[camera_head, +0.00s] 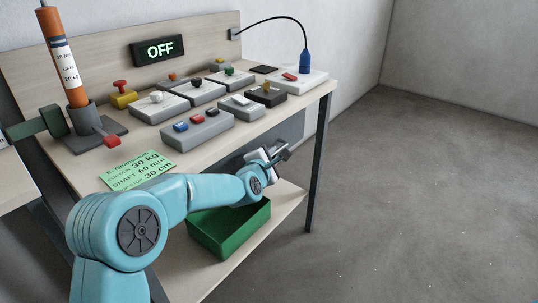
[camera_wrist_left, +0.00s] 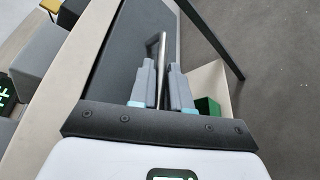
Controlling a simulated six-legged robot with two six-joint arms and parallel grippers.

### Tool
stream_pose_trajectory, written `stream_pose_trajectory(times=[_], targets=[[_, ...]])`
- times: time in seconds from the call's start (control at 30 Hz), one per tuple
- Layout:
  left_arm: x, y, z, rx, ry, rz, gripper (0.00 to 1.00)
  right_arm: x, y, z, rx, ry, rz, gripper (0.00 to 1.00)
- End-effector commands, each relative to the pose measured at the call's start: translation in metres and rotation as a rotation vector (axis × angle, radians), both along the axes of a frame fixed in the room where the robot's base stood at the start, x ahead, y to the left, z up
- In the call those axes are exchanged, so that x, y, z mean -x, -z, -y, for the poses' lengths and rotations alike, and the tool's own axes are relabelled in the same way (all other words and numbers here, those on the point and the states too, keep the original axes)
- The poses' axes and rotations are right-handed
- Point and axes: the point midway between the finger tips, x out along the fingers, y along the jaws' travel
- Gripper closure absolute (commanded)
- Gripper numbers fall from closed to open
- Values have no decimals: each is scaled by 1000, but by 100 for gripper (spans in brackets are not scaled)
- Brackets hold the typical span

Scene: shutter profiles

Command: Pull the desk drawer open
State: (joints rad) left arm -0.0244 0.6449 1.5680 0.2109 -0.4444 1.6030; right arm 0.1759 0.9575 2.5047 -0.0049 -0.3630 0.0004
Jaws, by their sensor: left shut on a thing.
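The desk drawer shows its dark grey front (camera_wrist_left: 122,45) just under the beige desk top in the left wrist view. A thin metal bar handle (camera_wrist_left: 161,45) stands out from that front. My left gripper (camera_wrist_left: 163,72) is shut on the handle, with the bar between its two grey fingers. In the head view my left gripper (camera_head: 279,153) is at the front edge of the desk, below the top, and its arm hides much of the drawer. I see no clear gap between drawer front and desk. My right gripper is not in view.
The desk top (camera_head: 80,162) carries several button and switch boxes, a sign reading OFF (camera_head: 158,50) and a green note (camera_head: 138,170). A green bin (camera_head: 235,228) stands on the lower shelf under my arm. A dark desk leg (camera_head: 318,165) is to the right. The floor there is clear.

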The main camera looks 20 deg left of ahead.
Motion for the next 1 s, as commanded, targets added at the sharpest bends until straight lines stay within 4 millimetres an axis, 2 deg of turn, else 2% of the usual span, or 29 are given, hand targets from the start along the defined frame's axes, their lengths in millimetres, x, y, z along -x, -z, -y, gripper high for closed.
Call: stream_pose_trajectory(times=[0.17,0.7,1.0], targets=[[11,1,32,0,7,-3,100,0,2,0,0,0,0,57],[62,1,172,-1,8,-2,100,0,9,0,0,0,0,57],[87,1,238,-2,6,-3,100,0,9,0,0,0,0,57]])
